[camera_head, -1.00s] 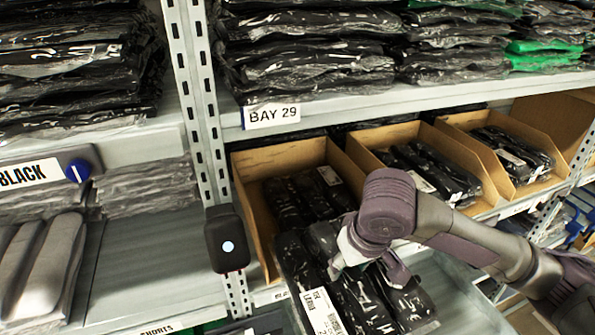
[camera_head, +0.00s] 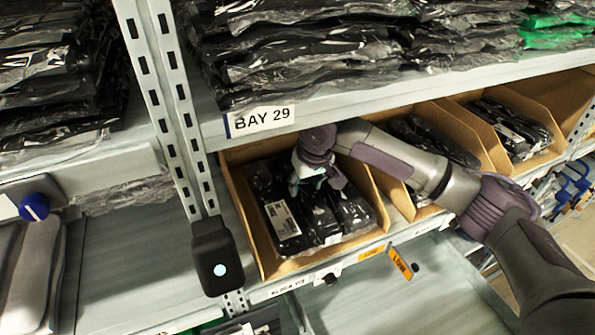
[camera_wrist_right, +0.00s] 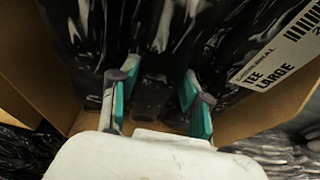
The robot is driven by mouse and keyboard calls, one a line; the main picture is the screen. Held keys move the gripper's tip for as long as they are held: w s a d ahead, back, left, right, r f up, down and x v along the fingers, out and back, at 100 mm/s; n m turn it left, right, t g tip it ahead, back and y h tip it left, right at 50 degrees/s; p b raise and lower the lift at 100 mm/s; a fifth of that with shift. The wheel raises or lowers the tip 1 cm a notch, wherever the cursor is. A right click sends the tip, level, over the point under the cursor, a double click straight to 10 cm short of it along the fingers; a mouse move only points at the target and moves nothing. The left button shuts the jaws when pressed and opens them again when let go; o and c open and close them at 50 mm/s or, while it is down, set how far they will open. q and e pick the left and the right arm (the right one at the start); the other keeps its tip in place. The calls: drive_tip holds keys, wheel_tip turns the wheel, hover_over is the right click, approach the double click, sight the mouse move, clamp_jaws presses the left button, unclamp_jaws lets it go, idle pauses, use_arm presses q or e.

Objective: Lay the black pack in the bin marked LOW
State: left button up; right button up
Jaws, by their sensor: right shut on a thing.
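The black pack (camera_head: 290,212), in clear plastic with a white label, is in the leftmost cardboard bin (camera_head: 241,208), lying over the dark contents. In the right wrist view, the two teal-lined fingers (camera_wrist_right: 157,103) grip the black plastic, with the pack's label reading TEE LARGE (camera_wrist_right: 275,57) at the right. Whether the pack rests fully on the contents is hidden. My left gripper is out of view.
A shelf lip labelled BAY 29 (camera_head: 261,119) runs just above the bins, with packs stacked on it. Two more cardboard bins stand to the right, the far one (camera_head: 545,150) open in front. A black device (camera_head: 217,256) is on the left post.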

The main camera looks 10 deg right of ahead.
drive_tip(key=shift+w+a+r, duration=0.1)
drive_tip(key=shift+w+r, duration=0.05)
drive_tip(key=shift+w, duration=0.25)
drive_tip(key=w, duration=0.1)
drive_tip(key=w+p, duration=0.2)
drive_tip(key=shift+w+a+f, duration=0.25)
drive_tip(key=shift+a+f, duration=0.05)
drive_tip(key=shift+f, duration=0.45)
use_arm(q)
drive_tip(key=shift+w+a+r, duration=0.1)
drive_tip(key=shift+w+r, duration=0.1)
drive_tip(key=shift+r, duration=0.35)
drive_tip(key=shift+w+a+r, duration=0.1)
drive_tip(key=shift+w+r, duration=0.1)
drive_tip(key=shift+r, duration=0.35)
use_arm(e)
drive_tip(key=shift+s, duration=0.15)
drive_tip(key=o, duration=0.9)
drive_tip(key=shift+f, duration=0.1)
drive_tip(key=o, duration=0.4)
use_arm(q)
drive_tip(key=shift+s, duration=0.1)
